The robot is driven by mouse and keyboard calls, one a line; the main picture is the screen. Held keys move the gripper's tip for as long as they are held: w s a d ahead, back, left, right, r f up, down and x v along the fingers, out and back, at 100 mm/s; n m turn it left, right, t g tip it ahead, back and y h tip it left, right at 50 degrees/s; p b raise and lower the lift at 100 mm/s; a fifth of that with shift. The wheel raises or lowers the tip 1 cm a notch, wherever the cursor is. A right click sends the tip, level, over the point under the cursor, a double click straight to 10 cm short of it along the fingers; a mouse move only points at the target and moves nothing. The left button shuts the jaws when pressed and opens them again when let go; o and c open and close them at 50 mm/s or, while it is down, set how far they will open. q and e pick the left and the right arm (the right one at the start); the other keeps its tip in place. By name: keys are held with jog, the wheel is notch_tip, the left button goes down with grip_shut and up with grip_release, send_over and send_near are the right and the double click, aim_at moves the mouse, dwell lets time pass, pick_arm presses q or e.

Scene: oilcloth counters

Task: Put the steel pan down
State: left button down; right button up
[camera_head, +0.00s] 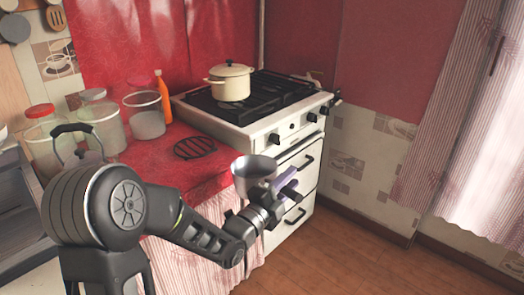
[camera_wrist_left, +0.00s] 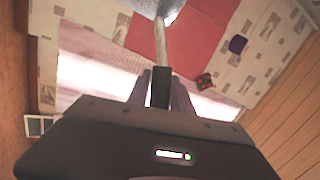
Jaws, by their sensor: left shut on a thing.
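The steel pan (camera_head: 254,168) is in the air in front of the stove and beside the front edge of the red counter (camera_head: 150,165). My left gripper (camera_head: 286,184) is shut on the pan's handle. In the left wrist view, the handle (camera_wrist_left: 161,45) runs up from between the fingers (camera_wrist_left: 161,92) to the pan body (camera_wrist_left: 150,6), which is mostly cut off by the top edge. A black round trivet (camera_head: 195,147) lies bare on the red counter, left of the stove. My right gripper is not in view.
A cream pot with a lid (camera_head: 231,82) stands on the stove (camera_head: 262,128). Several jars, one of them here (camera_head: 146,115), an orange bottle (camera_head: 163,97) and a kettle (camera_head: 78,145) stand on the counter's left and back. The counter around the trivet is clear.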

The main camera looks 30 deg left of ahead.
aim_at(299, 194)
pick_arm(q)
jog(key=shift+m+h, duration=0.5)
jog(key=shift+h, duration=0.4)
jog(key=s+d, duration=0.1)
jog(key=s+d+f, duration=0.1)
jog(key=d, duration=0.1)
jog(key=shift+s+d+f, duration=0.1)
jog(key=shift+d+f, duration=0.1)
jog(key=shift+d, duration=0.05)
